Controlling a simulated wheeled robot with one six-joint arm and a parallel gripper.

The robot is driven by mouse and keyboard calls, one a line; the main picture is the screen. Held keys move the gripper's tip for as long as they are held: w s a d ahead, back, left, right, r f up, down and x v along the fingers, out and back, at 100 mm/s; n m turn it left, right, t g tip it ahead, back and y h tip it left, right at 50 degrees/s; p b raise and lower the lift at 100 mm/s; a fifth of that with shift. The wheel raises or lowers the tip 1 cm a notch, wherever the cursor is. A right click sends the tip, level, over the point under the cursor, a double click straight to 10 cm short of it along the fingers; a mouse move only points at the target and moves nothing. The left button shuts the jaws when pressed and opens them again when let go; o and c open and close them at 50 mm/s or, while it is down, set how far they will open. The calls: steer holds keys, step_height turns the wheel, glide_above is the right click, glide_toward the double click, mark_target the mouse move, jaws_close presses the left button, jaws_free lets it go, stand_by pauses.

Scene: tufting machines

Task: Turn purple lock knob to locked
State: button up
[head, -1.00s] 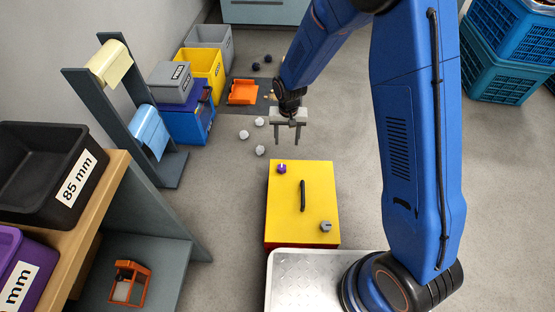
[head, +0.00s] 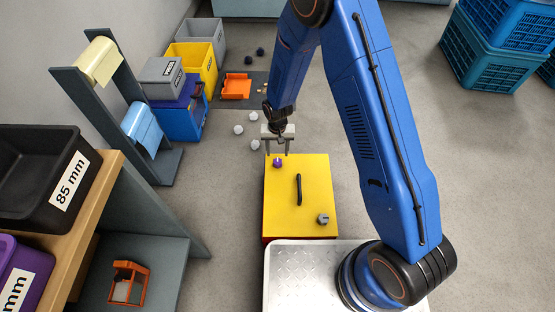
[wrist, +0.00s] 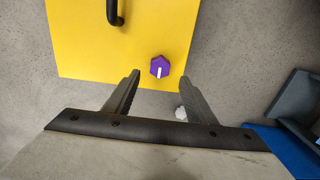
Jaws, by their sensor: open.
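The purple lock knob (head: 277,162) sits on the yellow lid (head: 310,215) of a box, near the lid's far left corner. In the wrist view the knob (wrist: 160,67) has a white mark on its face, and it shows just beyond my fingertips, nearer the right finger. My gripper (head: 278,152) is open and empty, pointing down over the lid's far edge, close to the knob. In the wrist view my gripper's two fingers (wrist: 158,80) are spread apart. Nothing hides the knob in the wrist view. I cannot tell the gap in height between fingertips and knob.
A black handle (head: 299,190) stands in the middle of the lid, and a grey knob (head: 323,219) sits at its near right. A metal tray (head: 300,270) lies in front. White balls (head: 238,130) lie on the floor behind. A shelf (head: 160,220) stands at the left.

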mark_target(277, 161)
steer(key=shift+f, duration=3.3)
steer(key=shift+c, duration=0.6)
steer(key=c, duration=0.9)
